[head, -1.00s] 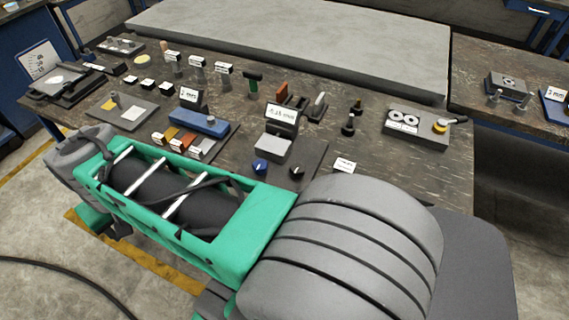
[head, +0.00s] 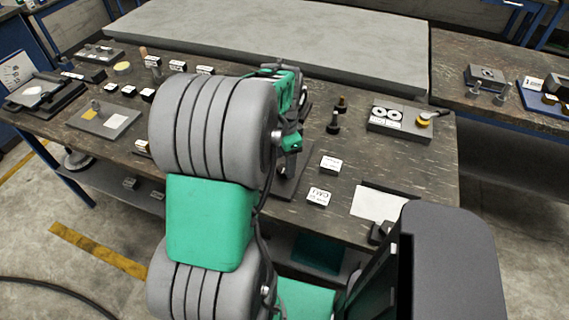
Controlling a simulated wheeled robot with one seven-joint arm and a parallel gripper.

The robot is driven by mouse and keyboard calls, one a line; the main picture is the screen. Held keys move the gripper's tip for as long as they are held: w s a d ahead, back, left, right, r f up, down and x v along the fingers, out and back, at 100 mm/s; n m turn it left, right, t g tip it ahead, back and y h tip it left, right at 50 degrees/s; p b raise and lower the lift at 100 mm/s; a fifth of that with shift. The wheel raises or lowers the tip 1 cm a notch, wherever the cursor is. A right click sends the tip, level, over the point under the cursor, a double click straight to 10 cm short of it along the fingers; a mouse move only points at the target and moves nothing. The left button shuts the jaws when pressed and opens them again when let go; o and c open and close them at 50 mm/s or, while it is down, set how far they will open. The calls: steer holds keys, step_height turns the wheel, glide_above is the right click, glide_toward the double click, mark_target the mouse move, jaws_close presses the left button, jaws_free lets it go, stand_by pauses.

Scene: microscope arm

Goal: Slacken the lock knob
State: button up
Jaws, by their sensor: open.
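I cannot tell for certain which part is the lock knob. My bent arm rises in front of the bench's middle.
My arm hides much of the middle of the bench (head: 400,163). White label blocks stand in front of the posts. A raised grey slab (head: 270,40) runs along the back.

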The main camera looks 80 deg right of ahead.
steer(key=shift+f, duration=1.25)
jaws_close()
steer(key=shift+n, duration=0.3)
steer(key=n, duration=0.3)
steer(key=shift+n, duration=0.3)
steer(key=n, duration=0.3)
steer(key=shift+n, duration=0.3)
steer(key=n, duration=0.4)
steer(key=shift+n, duration=1.9)
